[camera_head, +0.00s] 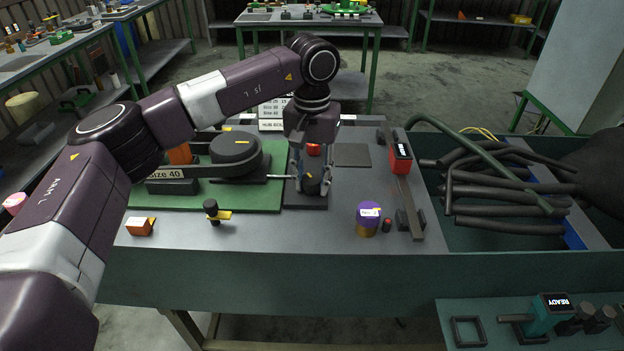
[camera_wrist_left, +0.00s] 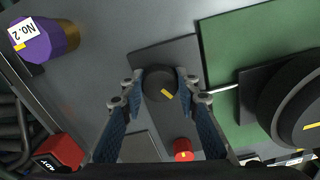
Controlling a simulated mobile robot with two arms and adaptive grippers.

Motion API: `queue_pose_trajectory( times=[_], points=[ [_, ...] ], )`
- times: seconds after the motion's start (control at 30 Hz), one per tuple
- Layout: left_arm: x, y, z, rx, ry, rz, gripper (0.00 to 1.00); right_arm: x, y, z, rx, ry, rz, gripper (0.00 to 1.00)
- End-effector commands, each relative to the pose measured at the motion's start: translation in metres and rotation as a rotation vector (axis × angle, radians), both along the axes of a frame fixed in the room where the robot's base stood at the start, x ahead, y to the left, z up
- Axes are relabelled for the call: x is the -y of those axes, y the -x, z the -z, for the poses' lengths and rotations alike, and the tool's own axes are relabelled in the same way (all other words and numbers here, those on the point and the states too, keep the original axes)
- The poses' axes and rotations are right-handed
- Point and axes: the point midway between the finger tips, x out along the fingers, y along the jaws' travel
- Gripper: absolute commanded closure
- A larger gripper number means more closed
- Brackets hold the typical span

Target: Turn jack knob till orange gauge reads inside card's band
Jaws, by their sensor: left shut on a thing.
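The jack knob (camera_wrist_left: 158,90) is black and round with a yellow mark on top. It stands on a dark plate beside the green board, and it also shows in the head view (camera_head: 313,186). My left gripper (camera_wrist_left: 160,80) is shut on the knob, one blue-padded finger on each side. A thin rod runs from the plate toward a large black round part (camera_head: 235,148) on the green board (camera_head: 245,198). An orange part (camera_head: 180,154) stands behind it, partly hidden by my left arm; no reading can be made out. A white printed card (camera_head: 272,112) stands behind, its text too small to read.
A purple and gold cylinder (camera_head: 368,219), a red READY box (camera_head: 400,158), a small black knob (camera_head: 211,211) and an orange block (camera_head: 140,227) stand on the bench. A bin of dark hoses (camera_head: 500,180) is at right.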

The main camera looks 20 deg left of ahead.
Motion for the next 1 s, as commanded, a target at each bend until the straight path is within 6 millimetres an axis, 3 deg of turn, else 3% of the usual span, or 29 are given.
queue_pose_trajectory(
  times=[0.57,0.6,0.73,1.0],
  points=[
    [-0.0003,-0.0024,-0.0035,0.010,0.002,0.034,0.95,0.0003,0.0000,-0.0003,0.000,0.000,0.000,0.55],
    [-0.0003,-0.0024,-0.0035,0.010,0.002,0.034,0.70,0.0002,0.0000,-0.0003,0.000,0.000,0.000,0.55],
    [-0.0003,-0.0019,-0.0029,0.008,0.002,0.034,0.56,0.0002,0.0000,-0.0003,0.000,0.000,0.000,0.55],
    [0.0000,-0.0008,-0.0013,0.003,0.001,0.035,0.53,0.0017,-0.0001,0.0000,0.000,0.002,-0.001,0.55]
  ],
)
